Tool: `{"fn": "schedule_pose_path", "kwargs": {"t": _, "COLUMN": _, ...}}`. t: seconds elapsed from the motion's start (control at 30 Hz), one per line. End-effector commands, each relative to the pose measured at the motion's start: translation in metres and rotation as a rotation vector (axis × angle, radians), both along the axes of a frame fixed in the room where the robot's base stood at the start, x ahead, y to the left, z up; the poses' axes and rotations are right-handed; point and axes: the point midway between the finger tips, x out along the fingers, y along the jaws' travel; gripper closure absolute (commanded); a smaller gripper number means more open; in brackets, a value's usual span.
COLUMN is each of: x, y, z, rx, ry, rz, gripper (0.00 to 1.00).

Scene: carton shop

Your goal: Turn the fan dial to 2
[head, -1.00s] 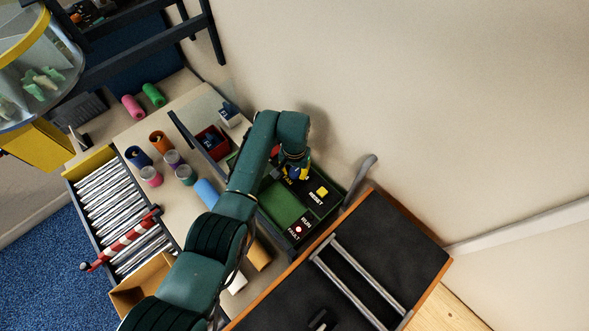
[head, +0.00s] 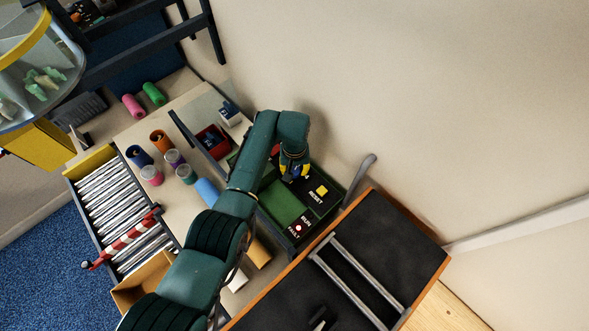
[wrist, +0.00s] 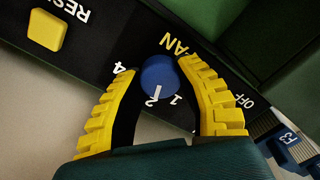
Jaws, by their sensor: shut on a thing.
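The blue fan dial (wrist: 160,76) sits on the black control panel (wrist: 70,62), in the middle of the wrist view. My gripper (wrist: 160,70) has its yellow ridged fingers around the dial, shut on it. The printed labels FAN, OFF, 1 and 4 show around the dial. A white mark shows at the dial's lower left edge, on the side between 1 and 4.
A yellow RESET button (head: 322,189) and a lit FAULT lamp (head: 298,227) are on the same panel. A grey lever (head: 360,180) stands right of the panel. Thread spools and cups stand on the table to the left.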

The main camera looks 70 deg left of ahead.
Motion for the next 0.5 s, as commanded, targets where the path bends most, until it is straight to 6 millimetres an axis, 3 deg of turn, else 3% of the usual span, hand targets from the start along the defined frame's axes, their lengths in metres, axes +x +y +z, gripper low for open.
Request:
{"fn": "schedule_pose_path", "kwargs": {"t": 0.13, "x": -0.0009, "y": -0.0009, "z": -0.003, "rx": -0.001, "ry": 0.002, "rz": -0.001, "gripper": 1.0}}
{"fn": "schedule_pose_path", "kwargs": {"t": 0.17, "x": -0.0009, "y": -0.0009, "z": -0.003, "rx": -0.001, "ry": 0.002, "rz": -0.001, "gripper": 0.63}}
{"fn": "schedule_pose_path", "kwargs": {"t": 0.3, "x": -0.0008, "y": -0.0008, "z": -0.0024, "rx": -0.002, "ry": 0.002, "rz": -0.001, "gripper": 0.36}}
{"fn": "schedule_pose_path", "kwargs": {"t": 0.5, "x": -0.0004, "y": -0.0003, "z": -0.0012, "rx": -0.001, "ry": 0.001, "rz": -0.001, "gripper": 0.33}}
